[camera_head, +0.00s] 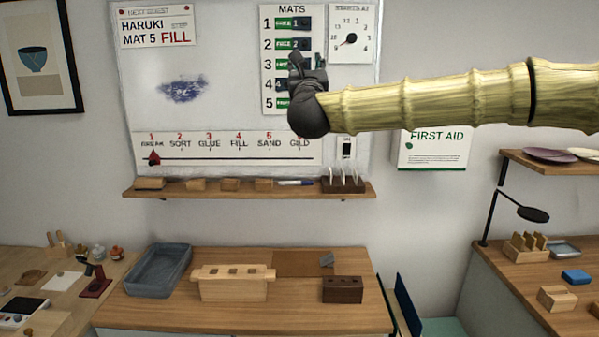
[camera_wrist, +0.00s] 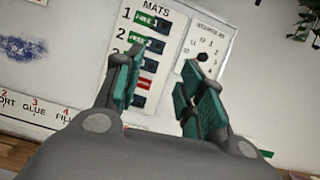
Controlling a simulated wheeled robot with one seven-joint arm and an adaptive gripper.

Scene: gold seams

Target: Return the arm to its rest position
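My arm, with a bamboo-like surface, reaches in from the right in the head view. In the head view the gripper covers part of the chart's lower rows.
Below stands a wooden table (camera_head: 350,262) with a grey tray (camera_head: 158,272), a pale wooden block rack (camera_head: 233,284) and a dark holed block (camera_head: 343,290). A narrow ledge (camera_head: 225,190) runs under the whiteboard. A shelf (camera_head: 560,163) and lamp (camera_head: 532,214) are at the right.

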